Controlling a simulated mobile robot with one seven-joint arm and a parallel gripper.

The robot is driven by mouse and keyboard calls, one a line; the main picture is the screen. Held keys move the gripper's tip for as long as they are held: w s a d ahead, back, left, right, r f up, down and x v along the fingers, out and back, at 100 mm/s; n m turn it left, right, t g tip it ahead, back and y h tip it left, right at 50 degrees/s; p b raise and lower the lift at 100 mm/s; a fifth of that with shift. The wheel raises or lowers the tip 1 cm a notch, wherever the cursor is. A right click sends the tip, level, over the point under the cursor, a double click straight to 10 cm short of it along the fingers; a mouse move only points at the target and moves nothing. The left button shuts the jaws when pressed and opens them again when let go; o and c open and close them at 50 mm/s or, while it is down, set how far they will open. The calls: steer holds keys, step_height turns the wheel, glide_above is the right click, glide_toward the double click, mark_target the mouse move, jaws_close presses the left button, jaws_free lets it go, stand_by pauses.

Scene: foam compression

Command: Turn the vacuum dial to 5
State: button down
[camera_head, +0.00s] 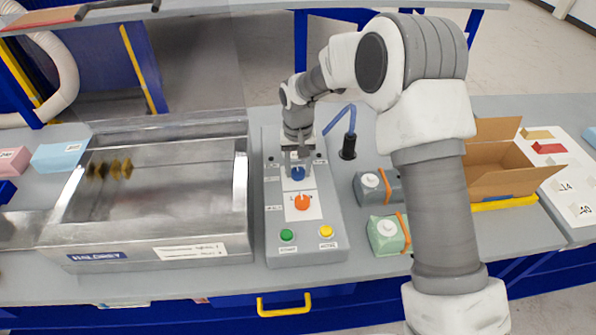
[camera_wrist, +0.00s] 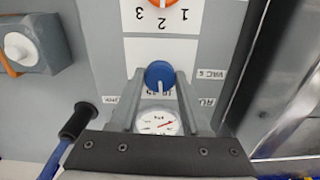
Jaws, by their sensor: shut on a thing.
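A blue dial (camera_head: 298,173) sits on the grey control panel (camera_head: 334,215). It also shows in the wrist view (camera_wrist: 160,73), with its white pointer line toward the gauge. My gripper (camera_head: 297,166) is shut on this blue dial, one finger on each side, as the wrist view shows (camera_wrist: 161,78). The fingers partly hide the scale around it.
A green button (camera_head: 287,235) and a yellow button (camera_head: 326,231) are at the panel's front. A metal tank (camera_head: 150,215) stands left. Right of the panel are a black-based blue lever (camera_head: 348,147), two capped blocks, and an open cardboard box (camera_head: 497,165).

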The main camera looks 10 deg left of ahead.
mark_target(299, 171)
steer(key=n+b, duration=0.1)
steer(key=n, duration=0.4)
steer(key=shift+n, duration=0.3)
steer(key=n, duration=0.5)
steer(key=shift+b, duration=0.35)
steer(key=shift+c, duration=1.8)
jaws_free()
step_height(299, 171, up, 18)
steer(key=shift+f, duration=0.25)
steer(key=shift+d, duration=0.1)
